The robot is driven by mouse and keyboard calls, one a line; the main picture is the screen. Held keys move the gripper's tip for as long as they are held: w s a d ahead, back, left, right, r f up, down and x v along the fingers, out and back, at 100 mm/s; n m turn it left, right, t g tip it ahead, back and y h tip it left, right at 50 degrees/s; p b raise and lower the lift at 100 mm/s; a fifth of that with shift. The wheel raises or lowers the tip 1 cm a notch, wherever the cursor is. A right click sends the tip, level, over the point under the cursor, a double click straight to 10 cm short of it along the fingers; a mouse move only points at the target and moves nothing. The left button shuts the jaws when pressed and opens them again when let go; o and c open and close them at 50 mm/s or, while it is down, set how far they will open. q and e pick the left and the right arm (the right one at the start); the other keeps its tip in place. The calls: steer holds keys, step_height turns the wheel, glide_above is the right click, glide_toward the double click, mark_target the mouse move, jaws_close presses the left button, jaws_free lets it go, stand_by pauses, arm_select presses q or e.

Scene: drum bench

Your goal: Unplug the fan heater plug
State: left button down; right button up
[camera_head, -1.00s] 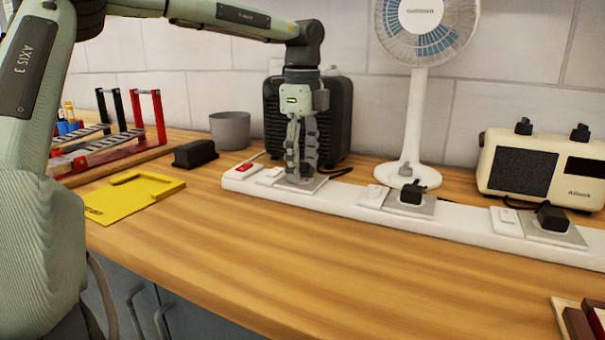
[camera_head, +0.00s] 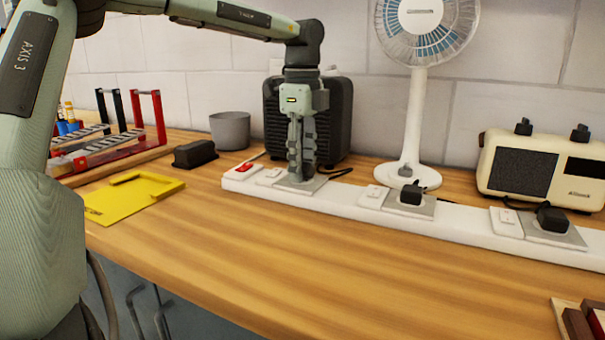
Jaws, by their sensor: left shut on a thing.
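My left gripper (camera_head: 301,174) points straight down over the left socket of the white power strip (camera_head: 345,202). It is shut on the fan heater plug, which its fingers hide almost wholly. I cannot tell how far the plug sits in the socket. The black fan heater (camera_head: 336,112) stands just behind the gripper, and a dark cord lies to the right of the fingers. My right gripper is not in view.
Two other black plugs, the middle one (camera_head: 411,193) and the right one (camera_head: 552,217), sit in the strip. A white fan (camera_head: 415,120) and a cream radio (camera_head: 541,167) stand behind it. A grey cup (camera_head: 230,130), black block (camera_head: 194,153) and yellow tray (camera_head: 135,195) lie left.

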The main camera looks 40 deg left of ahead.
arm_select(q)
steer(key=shift+r+p, duration=1.25)
steer(key=shift+r, duration=1.7)
